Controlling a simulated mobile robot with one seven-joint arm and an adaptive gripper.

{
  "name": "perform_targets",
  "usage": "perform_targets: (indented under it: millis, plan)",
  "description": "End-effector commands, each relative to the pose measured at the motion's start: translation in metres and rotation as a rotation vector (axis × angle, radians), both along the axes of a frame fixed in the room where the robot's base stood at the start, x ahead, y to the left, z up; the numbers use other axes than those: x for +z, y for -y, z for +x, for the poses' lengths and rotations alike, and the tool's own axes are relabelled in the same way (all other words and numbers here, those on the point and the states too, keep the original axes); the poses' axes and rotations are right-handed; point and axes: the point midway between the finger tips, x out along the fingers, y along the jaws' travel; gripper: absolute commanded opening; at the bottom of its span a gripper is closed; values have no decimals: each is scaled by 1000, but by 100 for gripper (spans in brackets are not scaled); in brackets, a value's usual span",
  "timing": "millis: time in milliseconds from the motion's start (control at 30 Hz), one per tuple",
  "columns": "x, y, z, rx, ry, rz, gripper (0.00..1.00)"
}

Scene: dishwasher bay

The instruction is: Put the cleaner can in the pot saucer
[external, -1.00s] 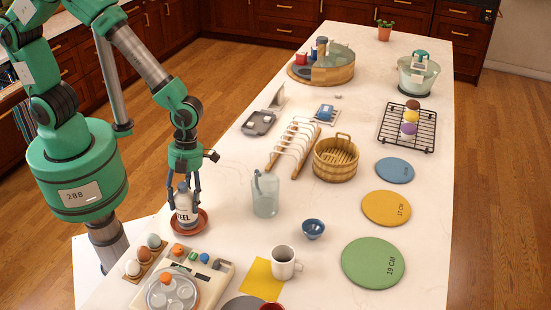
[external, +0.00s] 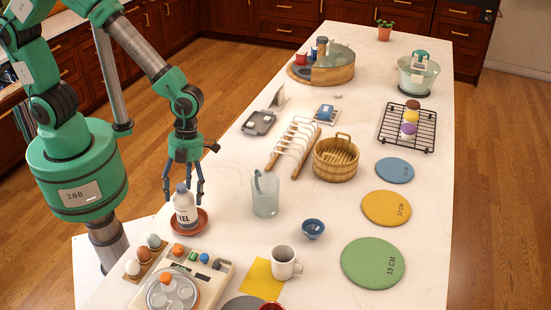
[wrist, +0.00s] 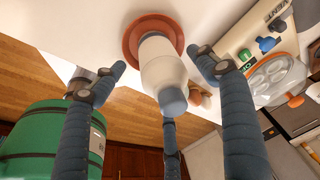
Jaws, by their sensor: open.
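The cleaner can (external: 184,207) is a white bottle with a grey-blue cap and dark lettering. It stands upright in the terracotta pot saucer (external: 204,224) near the left edge of the counter. My gripper (external: 190,196) is open and empty, just behind and above the can in the external view. In the wrist view the can (wrist: 162,72) rests on the saucer (wrist: 132,41), and my spread fingers (wrist: 166,85) are around its sides with gaps between.
An egg holder (external: 144,256) and a device with coloured knobs (external: 215,275) stand in front of the saucer. A glass pitcher (external: 265,196) is to the right. A wooden toast rack (external: 293,146) and basket (external: 336,160) are farther back.

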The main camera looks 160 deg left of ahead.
Motion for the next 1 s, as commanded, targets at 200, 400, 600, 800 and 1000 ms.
perform_targets:
  millis: [200,400,600,800,1000]
  plan:
    - [37,-8,-6,-1,0,2,73]
    - [66,-14,-10,0,1,2,73]
    - [82,-17,-13,-1,0,0,73]
    - [86,-18,-14,-1,-1,0,73]
    - [86,-18,-14,-1,-1,0,73]
